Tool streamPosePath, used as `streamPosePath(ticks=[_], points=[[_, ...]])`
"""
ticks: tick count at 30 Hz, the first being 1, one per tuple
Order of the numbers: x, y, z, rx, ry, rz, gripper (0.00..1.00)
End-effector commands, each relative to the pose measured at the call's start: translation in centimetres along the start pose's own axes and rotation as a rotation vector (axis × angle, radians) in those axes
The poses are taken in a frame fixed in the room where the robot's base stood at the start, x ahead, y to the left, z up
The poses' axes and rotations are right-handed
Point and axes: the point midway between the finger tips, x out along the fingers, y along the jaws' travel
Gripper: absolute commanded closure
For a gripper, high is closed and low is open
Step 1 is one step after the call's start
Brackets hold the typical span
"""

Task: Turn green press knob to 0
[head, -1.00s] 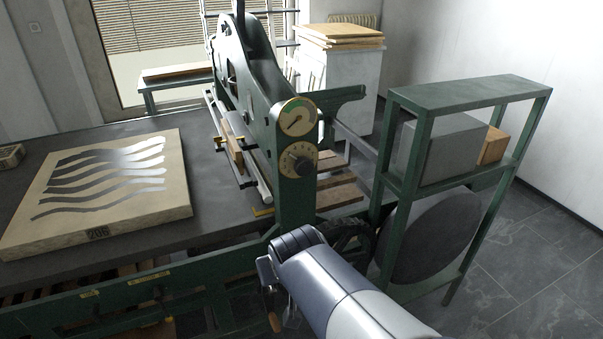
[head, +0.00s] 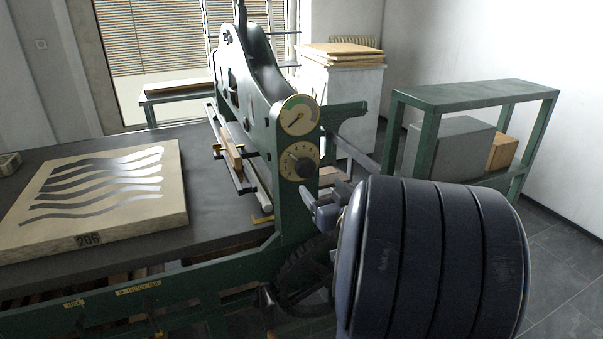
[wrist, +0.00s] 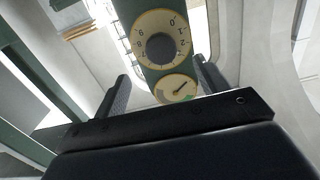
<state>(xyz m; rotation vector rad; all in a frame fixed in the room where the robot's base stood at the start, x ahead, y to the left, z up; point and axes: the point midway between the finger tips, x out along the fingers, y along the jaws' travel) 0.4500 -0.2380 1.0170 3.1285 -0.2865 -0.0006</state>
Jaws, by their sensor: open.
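The green press (head: 262,90) stands in the middle of the head view. Its black round knob (head: 304,167) sits on a cream numbered dial, below a cream gauge (head: 299,115) with a green sector. The knob (wrist: 160,49) also shows in the wrist view, where the picture is turned over and the gauge (wrist: 176,88) is below it. A 0 is legible at the dial's upper right there. The knob's exact setting is too small to tell. My gripper (wrist: 162,83) is open and empty, fingers spread, apart from the knob; in the head view it is right of and below it.
A litho stone (head: 100,195) marked 206 lies on the dark press bed at left. A green rack (head: 475,95) with a grey box stands at right, partly hidden by my arm. A white cabinet (head: 340,100) with boards on top is behind.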

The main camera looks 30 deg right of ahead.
Motion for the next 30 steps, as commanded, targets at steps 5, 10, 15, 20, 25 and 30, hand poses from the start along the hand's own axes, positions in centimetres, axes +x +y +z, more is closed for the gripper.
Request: streamPosePath(ticks=[5, 10, 15, 20, 25, 30], points=[[2.2, -0.1, 0.1, 0.001, 0.001, -0.006, 0.30], [5.5, -0.2, 0.1, 0.001, 0.000, -0.006, 0.30], [8.5, -0.1, 0.0, 0.000, 0.000, -0.004, 0.30], [10.1, -0.1, 0.0, 0.000, 0.000, -0.002, 0.30], [10.6, -0.1, 0.0, 0.000, 0.000, -0.001, 0.30], [10.6, -0.1, 0.0, 0.000, 0.000, -0.001, 0.30]])
